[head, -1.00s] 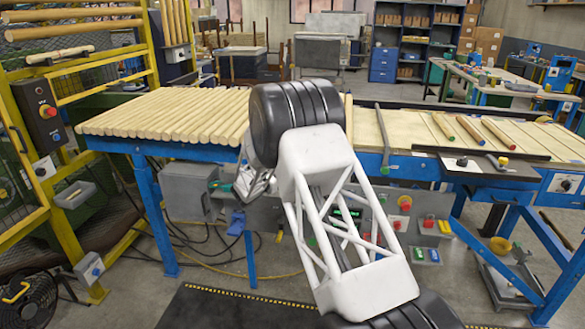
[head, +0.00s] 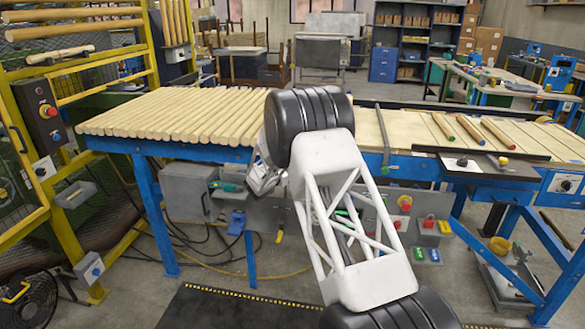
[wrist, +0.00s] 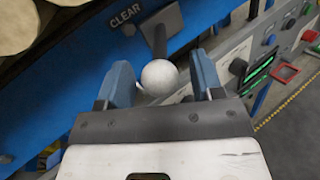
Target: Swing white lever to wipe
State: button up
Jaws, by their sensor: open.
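The white lever shows in the wrist view as a round white knob (wrist: 160,77) on a dark stalk (wrist: 160,42), mounted on a blue panel. The word CLEAR is printed on the panel, left of the stalk. My gripper (wrist: 162,70) is open, with one blue finger on each side of the knob. I cannot tell whether either finger touches it. In the head view my gripper (head: 262,177) is by the front of the blue bench, partly behind my arm. The lever is hidden there, and I see no label reading wipe.
Wooden rods (head: 165,115) lie in a row on the bench, above and left of my gripper. A grey panel with coloured buttons (wrist: 288,72) is to the right in the wrist view. A yellow frame (head: 85,85) stands at the left.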

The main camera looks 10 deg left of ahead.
jog(key=shift+x, duration=0.85)
jog(key=shift+c, duration=0.4)
jog(key=shift+d, duration=0.1)
grip_shut()
